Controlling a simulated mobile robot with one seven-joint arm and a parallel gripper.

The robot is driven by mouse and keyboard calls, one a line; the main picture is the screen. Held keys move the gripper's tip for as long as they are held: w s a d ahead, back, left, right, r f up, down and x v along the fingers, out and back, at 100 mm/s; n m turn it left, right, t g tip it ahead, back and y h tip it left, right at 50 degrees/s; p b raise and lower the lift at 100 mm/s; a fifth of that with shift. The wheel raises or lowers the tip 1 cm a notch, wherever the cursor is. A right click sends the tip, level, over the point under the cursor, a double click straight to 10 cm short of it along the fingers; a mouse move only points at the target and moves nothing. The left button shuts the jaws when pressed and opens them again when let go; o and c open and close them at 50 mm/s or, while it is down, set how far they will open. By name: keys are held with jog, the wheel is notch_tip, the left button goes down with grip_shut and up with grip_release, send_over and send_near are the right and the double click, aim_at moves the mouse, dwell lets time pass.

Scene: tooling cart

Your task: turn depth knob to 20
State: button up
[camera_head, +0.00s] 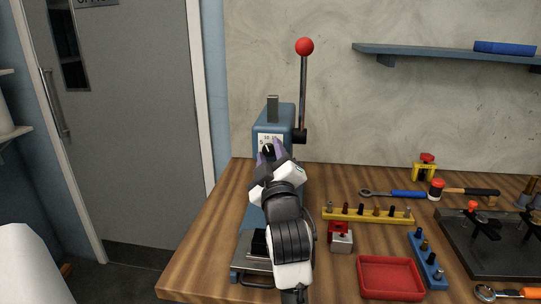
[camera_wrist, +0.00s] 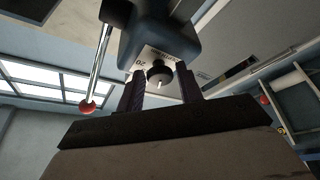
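The depth knob (camera_head: 267,149) is a small black knob with a white mark, on a white numbered dial plate (camera_head: 270,138) on the front of a blue press (camera_head: 283,115). My gripper (camera_head: 270,155) is at the knob, its dark fingers to either side. In the wrist view the knob (camera_wrist: 158,72) lies between the fingertips of my gripper (camera_wrist: 160,77), with a visible gap on each side. The gripper is open and holds nothing. A "20" shows on the plate in the wrist view. The exact number that the knob's mark points at is too small to tell.
The press's lever with a red ball (camera_head: 304,46) rises beside the dial. A yellow rack (camera_head: 367,216), a red tray (camera_head: 390,278), a blue rack (camera_head: 427,262) and several tools lie to the right on the wooden bench (camera_head: 205,240). The bench's left part is clear.

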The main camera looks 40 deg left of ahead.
jog(key=c, duration=0.6)
